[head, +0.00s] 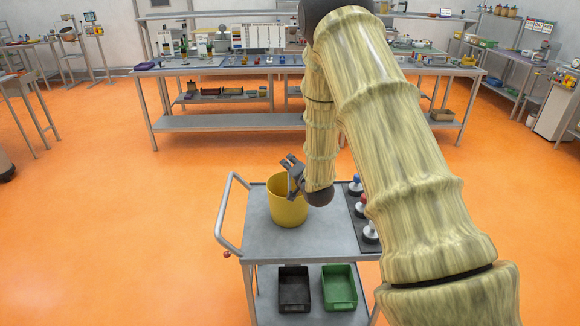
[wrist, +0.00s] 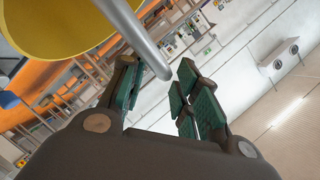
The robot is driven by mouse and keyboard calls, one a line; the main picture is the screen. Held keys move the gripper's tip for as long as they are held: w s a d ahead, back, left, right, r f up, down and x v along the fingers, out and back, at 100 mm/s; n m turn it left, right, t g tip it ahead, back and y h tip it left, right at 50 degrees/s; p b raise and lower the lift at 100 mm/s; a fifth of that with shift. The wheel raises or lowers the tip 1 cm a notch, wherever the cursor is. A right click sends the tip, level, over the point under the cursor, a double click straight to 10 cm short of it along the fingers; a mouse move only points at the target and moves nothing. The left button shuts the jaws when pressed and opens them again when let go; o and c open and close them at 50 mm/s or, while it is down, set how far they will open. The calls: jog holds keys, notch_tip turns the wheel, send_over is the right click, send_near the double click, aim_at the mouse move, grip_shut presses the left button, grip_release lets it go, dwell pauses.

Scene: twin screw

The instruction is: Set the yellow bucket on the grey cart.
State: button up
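The yellow bucket (head: 285,212) stands upright over the top of the grey cart (head: 259,240), left of the middle, and looks to rest on it. My gripper (head: 291,166) is at the bucket's upper right rim, pointing left. In the wrist view the bucket (wrist: 60,35) fills the upper left corner. A thick grey bar (wrist: 138,35), which looks like the bucket's handle, runs down to between my fingers (wrist: 157,92). The fingers are apart, with green pads, and do not look closed on the bar. My forearm hides part of the cart's right side.
A dark strip with several knobs (head: 370,233) lies along the cart top's right side. A black bin (head: 293,289) and a green bin (head: 339,288) sit on the lower shelf. A long workbench (head: 230,122) stands behind. The orange floor on the left is clear.

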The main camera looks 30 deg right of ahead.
jog(key=b+v, duration=0.3)
jog(key=v, duration=0.7)
jog(key=s+a+f+n+g+y, duration=0.15)
jog(key=s+a+f, duration=0.25)
jog(key=f, duration=0.4)
jog(key=s+a+f+n+g, duration=0.3)
jog(key=s+a+f, duration=0.2)
jog(key=f, duration=0.3)
jog(key=s+a+f+n+g+y, duration=0.1)
jog(key=s+a+f+n+g, duration=0.2)
jog(key=f, duration=0.5)
jog(key=s+a+f+n+g, duration=0.2)
jog(key=s+a+f, duration=0.2)
jog(key=s, duration=0.5)
jog(key=s+a+f+n+g, duration=0.2)
jog(key=s+a+f, duration=0.3)
jog(key=s, duration=0.5)
jog(key=s+a+f+n+g+y, duration=0.1)
jog(key=s+a+f+n+g, duration=0.1)
jog(key=s, duration=0.8)
notch_tip(320, 180, down, 3)
jog(key=a+g, duration=0.1)
jog(key=a, duration=0.1)
jog(key=shift+a+f, duration=0.2)
jog(key=shift+a, duration=0.15)
jog(key=shift+s+n+g, duration=0.1)
jog(key=shift+n+g, duration=0.15)
jog(key=shift+f+b, duration=0.3)
jog(key=shift+f, duration=0.2)
